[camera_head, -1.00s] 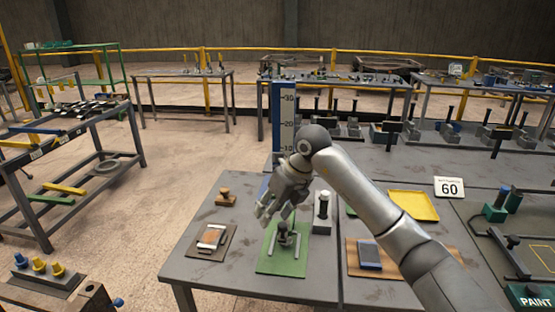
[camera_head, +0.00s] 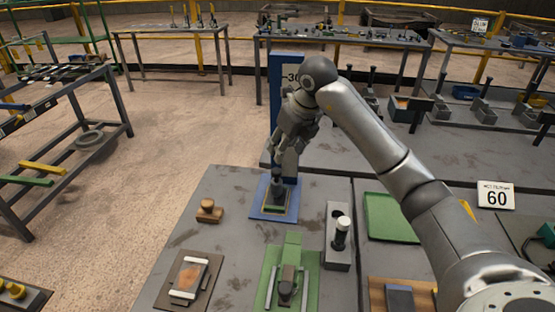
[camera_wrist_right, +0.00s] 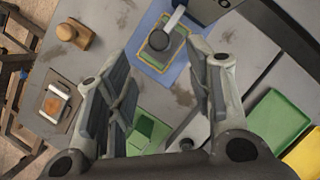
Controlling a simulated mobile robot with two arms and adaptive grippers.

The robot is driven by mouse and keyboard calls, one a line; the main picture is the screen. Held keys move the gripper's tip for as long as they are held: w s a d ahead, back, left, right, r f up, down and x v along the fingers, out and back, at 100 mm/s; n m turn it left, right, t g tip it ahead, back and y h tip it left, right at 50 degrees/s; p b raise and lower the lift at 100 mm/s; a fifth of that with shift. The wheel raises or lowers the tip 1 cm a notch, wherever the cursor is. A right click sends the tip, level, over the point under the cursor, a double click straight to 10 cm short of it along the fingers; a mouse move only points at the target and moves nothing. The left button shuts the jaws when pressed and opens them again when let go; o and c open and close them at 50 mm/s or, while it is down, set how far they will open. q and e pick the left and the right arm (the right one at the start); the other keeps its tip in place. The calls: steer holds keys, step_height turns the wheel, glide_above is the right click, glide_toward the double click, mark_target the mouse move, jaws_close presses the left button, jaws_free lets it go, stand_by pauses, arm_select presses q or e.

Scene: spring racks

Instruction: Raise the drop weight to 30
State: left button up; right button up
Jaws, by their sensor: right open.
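A drop-weight stand has a blue upright (camera_head: 288,62) with a pale scale, where the mark 30 shows. Its blue base (camera_head: 262,207) rests on the table. The dark weight (camera_head: 276,194) sits low over the base, on a pad with a yellowish edge; in the right wrist view the weight (camera_wrist_right: 158,41) has a grey bar-like handle (camera_wrist_right: 173,19). My right gripper (camera_head: 287,145) hangs in front of the upright, above the weight. In the right wrist view its fingers (camera_wrist_right: 163,68) are spread, with nothing between them. The lower scale is hidden by my right arm. My left gripper is not in view.
The grey table (camera_head: 225,225) also carries a wooden knob stamp (camera_head: 209,211), a brown board with a framed piece (camera_head: 189,280), a green fixture (camera_head: 287,272), a grey block with a white-topped post (camera_head: 339,235) and a green tray (camera_head: 389,217). A sign reads 60 (camera_head: 495,196).

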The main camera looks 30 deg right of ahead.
mark_target(277, 171)
steer(key=p+x, duration=0.1)
steer(key=x, duration=0.8)
steer(key=shift+s+a+f+p, duration=0.1)
steer(key=shift+f+p, duration=0.05)
steer(key=shift+p, duration=0.25)
steer(key=shift+f, duration=0.35)
steer(key=c, duration=0.5)
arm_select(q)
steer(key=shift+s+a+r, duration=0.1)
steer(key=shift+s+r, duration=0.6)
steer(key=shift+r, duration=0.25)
arm_select(e)
jaws_close()
